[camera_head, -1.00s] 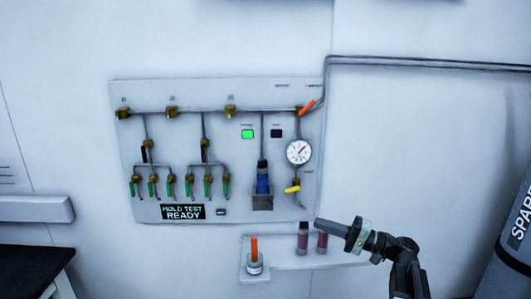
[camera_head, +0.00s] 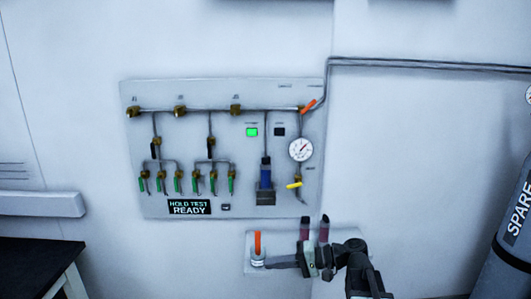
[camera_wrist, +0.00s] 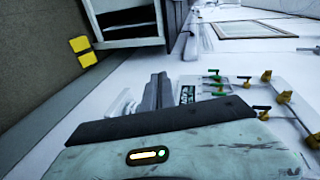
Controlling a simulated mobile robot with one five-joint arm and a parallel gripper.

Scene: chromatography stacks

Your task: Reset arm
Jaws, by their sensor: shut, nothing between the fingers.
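My gripper (camera_head: 275,263) shows in the head view in front of the small wall shelf, pointing left. Its tip is near the white jar (camera_head: 257,262) with the orange stick; I cannot tell whether they touch. The fingers are shut with nothing held. In the wrist view the dark fingers (camera_wrist: 157,92) show close together beyond the pale wrist housing. My arm (camera_head: 360,270) comes in from the lower right and hides part of the shelf.
The valve panel (camera_head: 230,180) hangs above the shelf (camera_head: 352,236), with green-handled valves, a gauge (camera_head: 301,150) and a "HOLD TEST READY" display (camera_head: 189,207). Two dark red-filled vials (camera_head: 324,230) stand on the shelf. A grey "SPARE" cylinder (camera_head: 515,225) is at right, a dark-topped table (camera_head: 35,262) at left.

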